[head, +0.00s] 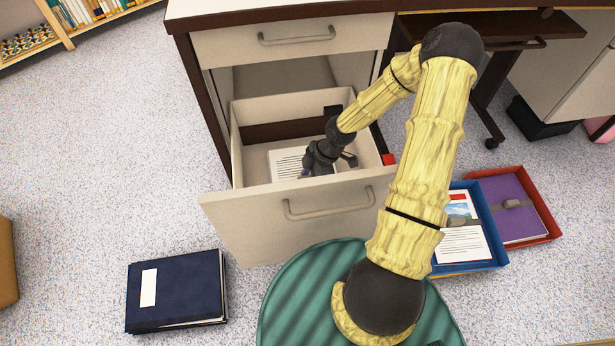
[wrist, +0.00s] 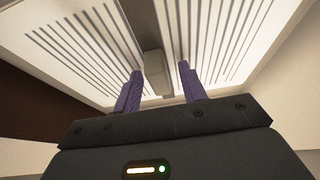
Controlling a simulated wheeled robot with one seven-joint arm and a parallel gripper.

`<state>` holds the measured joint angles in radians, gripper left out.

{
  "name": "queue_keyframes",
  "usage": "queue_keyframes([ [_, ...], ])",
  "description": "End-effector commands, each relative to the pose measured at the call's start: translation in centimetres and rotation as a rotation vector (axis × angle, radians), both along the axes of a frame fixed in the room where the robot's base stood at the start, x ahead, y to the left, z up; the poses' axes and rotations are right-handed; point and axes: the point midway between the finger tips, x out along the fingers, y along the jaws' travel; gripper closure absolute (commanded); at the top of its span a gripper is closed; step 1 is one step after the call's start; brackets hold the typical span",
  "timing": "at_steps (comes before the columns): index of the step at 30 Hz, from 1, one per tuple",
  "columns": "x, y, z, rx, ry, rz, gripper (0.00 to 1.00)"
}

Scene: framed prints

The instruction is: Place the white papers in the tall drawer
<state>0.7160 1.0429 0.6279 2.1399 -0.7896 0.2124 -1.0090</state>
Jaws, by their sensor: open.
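The white papers (head: 284,163), printed with dark lines, lie inside the open tall drawer (head: 240,215) of the desk. They fill much of the wrist view (wrist: 75,45), where a small grey block (wrist: 153,62) sits on their middle. My gripper (head: 318,172) is down inside the drawer, over the right part of the papers. Its purple fingers (wrist: 160,80) are open, one on each side of the grey block, with gaps visible. I cannot tell whether they touch the papers. My gripper hides part of the papers in the head view.
A shallower drawer (head: 240,48) above is shut. A navy binder (head: 195,280) lies on the floor at left. A blue tray (head: 490,258) with a printed sheet and a red tray (head: 549,222) with a purple book stand at right.

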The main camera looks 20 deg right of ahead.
Motion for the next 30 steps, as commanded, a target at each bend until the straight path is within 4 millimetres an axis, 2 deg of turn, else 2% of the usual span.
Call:
queue_keyframes([
  [8,0.0,-0.2,1.4,-0.001,0.0,0.002,0.58],
  [24,-0.3,-3.2,9.0,0.0,-0.001,0.002,0.58],
  [30,-0.5,-4.2,11.0,0.0,0.0,0.001,0.58],
])
